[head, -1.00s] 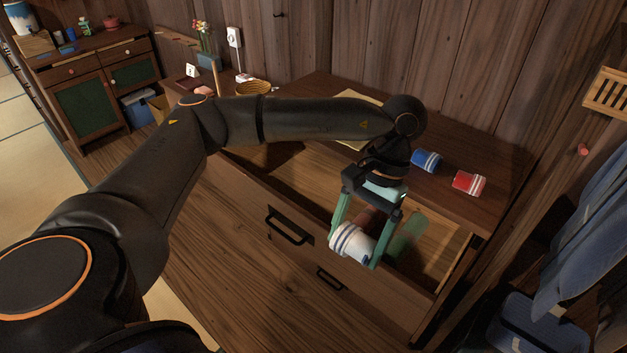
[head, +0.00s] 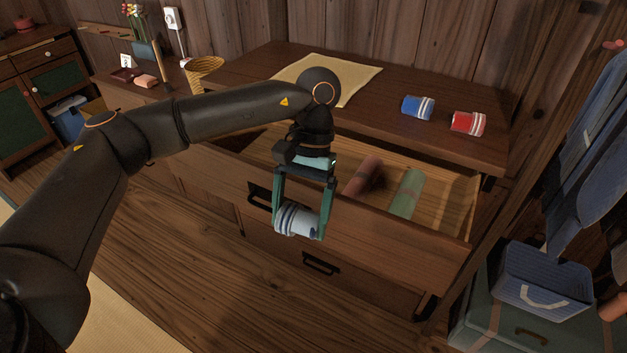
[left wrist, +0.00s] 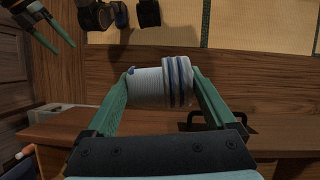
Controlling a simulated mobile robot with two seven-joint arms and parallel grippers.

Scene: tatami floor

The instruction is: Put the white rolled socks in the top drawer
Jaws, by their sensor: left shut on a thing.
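The white rolled socks (head: 298,221), with grey-blue stripes at one end, are held between the fingers of my left gripper (head: 299,215). They also show in the left wrist view (left wrist: 160,84), pinched between both green fingers (left wrist: 160,90). In the head view they appear in front of the open top drawer's front panel (head: 380,238), near its handle (head: 262,197). The top drawer is pulled out and holds a reddish-brown roll (head: 363,177) and a green roll (head: 407,194). In the left wrist view my right gripper (left wrist: 58,38) shows at the upper left; its fingers look apart.
Blue rolled socks (head: 418,107) and red rolled socks (head: 468,123) lie on the dresser top (head: 450,150), beside a yellowish cloth (head: 335,78). A lower drawer (head: 300,275) is shut. A blue basket (head: 545,278) sits on a green case (head: 500,325) at the right.

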